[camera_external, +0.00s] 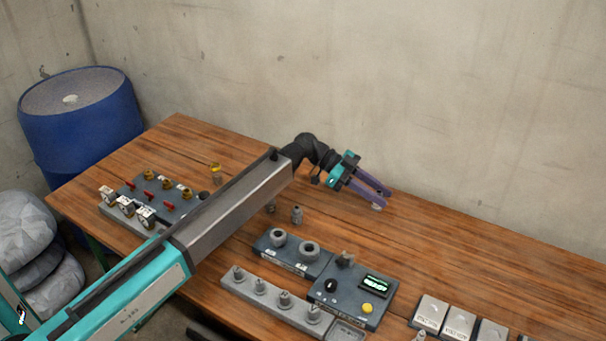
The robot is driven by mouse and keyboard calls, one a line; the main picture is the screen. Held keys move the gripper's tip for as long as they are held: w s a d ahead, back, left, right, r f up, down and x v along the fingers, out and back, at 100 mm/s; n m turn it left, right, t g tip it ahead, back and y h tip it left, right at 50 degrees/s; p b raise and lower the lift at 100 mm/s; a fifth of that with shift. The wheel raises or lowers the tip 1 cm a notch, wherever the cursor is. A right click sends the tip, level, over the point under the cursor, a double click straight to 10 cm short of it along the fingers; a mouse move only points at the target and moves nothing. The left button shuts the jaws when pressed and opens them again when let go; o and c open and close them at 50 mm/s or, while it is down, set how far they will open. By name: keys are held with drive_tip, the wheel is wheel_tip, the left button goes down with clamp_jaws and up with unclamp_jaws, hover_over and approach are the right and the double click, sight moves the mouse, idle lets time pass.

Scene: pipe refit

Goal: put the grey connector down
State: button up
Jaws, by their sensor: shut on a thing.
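My gripper (382,197), with purple fingers and a teal body, reaches over the back part of the wooden table. It is shut on a small light grey piece, the grey connector (377,206), which shows just below the fingertips. Most of the connector is hidden by the fingers. I cannot tell whether it touches the table top (440,230) or hangs a little above it.
A grey block with two rings (293,252), a control box with a screen (352,297) and a rack of grey fittings (275,303) stand in front. A small grey fitting (297,214) stands left of the gripper. A valve panel (165,198) is far left. The table right of the gripper is clear.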

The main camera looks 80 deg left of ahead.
drive_tip(key=shift+a, duration=0.1)
drive_tip(key=shift+n, duration=0.3)
drive_tip(key=shift+s+d+f+t+y, duration=0.1)
drive_tip(key=shift+s+d+t+y, duration=0.25)
drive_tip(key=shift+s, duration=0.2)
drive_tip(key=s+a+n+t+y+b, duration=0.1)
drive_tip(key=s+a+n+y, duration=0.1)
drive_tip(key=s, duration=0.9)
drive_tip(key=shift+s+r+n+t+y, duration=0.2)
drive_tip(key=shift+s+n+t+y, duration=0.15)
drive_tip(key=shift+n+y, duration=0.25)
drive_tip(key=shift+f, duration=3.1)
